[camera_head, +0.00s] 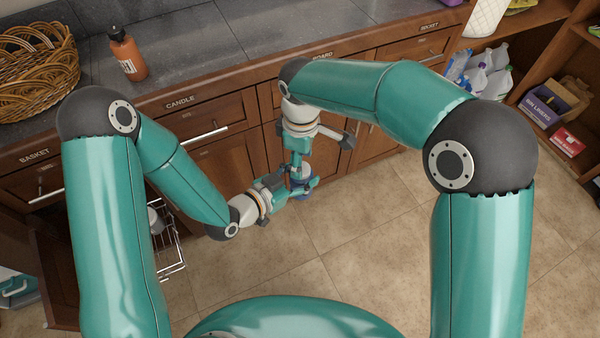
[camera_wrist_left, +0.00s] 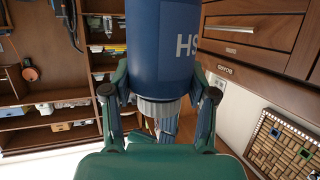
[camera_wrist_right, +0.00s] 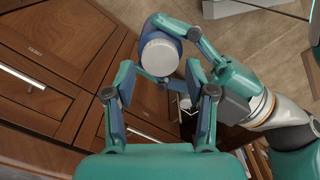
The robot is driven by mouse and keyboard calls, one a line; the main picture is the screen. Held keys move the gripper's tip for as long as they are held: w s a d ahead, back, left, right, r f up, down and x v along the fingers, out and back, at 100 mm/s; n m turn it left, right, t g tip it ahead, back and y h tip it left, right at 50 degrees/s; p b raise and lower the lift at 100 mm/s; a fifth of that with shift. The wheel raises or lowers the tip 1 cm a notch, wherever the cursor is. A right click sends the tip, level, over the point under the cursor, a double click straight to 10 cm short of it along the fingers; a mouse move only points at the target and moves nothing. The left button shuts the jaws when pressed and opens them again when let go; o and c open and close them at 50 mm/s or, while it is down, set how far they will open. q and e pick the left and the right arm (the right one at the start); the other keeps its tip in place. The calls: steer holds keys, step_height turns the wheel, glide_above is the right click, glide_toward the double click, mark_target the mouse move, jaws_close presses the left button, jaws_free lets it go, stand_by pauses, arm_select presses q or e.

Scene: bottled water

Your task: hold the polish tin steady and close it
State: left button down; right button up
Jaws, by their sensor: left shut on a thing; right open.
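The polish tin is a blue cylinder (camera_wrist_left: 165,40) with white lettering, large in the left wrist view, with a pale ribbed lid or collar (camera_wrist_left: 160,108) at its lower end there. My left gripper (camera_wrist_left: 160,92) is shut on the tin. In the head view the tin (camera_head: 302,193) is small and partly covered by the grippers. In the right wrist view its round white lid (camera_wrist_right: 160,54) faces me, covering the tin's end. My right gripper (camera_wrist_right: 160,78) is open and empty, its fingers short of the lid. I cannot tell how tightly the lid sits.
Wooden cabinets and drawers (camera_head: 225,165) stand close behind the grippers, below a grey counter (camera_head: 200,50). An orange bottle (camera_head: 127,54) and a wicker basket (camera_head: 38,72) are on it. A wire rack (camera_head: 168,245) sticks out at left. The tiled floor (camera_head: 370,250) is clear.

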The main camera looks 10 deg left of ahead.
steer(key=shift+f, duration=1.35)
steer(key=c, duration=1)
steer(key=o, duration=1.3)
steer(key=shift+o, duration=0.2)
step_height(320, 180, up, 12)
